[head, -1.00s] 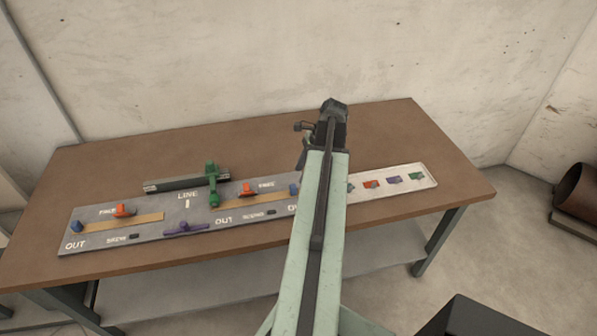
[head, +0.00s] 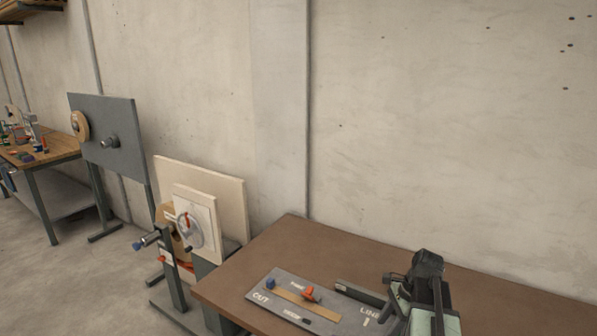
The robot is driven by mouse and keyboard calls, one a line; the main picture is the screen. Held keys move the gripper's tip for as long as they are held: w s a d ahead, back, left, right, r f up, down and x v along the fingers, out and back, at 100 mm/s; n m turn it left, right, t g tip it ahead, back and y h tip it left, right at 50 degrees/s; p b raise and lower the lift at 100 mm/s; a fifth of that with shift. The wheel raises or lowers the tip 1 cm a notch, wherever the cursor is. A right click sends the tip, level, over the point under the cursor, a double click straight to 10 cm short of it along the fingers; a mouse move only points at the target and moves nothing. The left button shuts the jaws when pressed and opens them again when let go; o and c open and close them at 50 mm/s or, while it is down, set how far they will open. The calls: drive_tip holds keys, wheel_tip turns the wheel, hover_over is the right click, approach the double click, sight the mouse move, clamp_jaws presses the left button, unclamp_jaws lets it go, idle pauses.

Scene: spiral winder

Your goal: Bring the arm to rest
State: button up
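My gripper (head: 428,264) is at the lower right in the head view, seen from behind at the end of my pale green arm. It is above the brown table (head: 262,248), over the right part of the grey panel (head: 268,302). Its fingers are hidden by its dark body, so I cannot see whether they are open or shut.
Left of the table stands a winder with a clear disc and crank (head: 188,230) by pale boards (head: 232,190). Further left are a grey upright board (head: 108,135) and a wooden bench (head: 55,150). A concrete wall (head: 420,120) is behind. Open floor (head: 70,280) lies at the left.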

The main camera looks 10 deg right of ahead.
drive_tip(key=w+a+f+n+h, duration=0.1)
drive_tip(key=a+n+h, duration=0.2)
drive_tip(key=a+n, duration=1.7)
drive_tip(key=a, duration=0.5)
drive_tip(key=shift+w+f+g+h, duration=0.15)
drive_tip(key=shift+w+g+h, duration=0.15)
drive_tip(key=shift+h, duration=0.1)
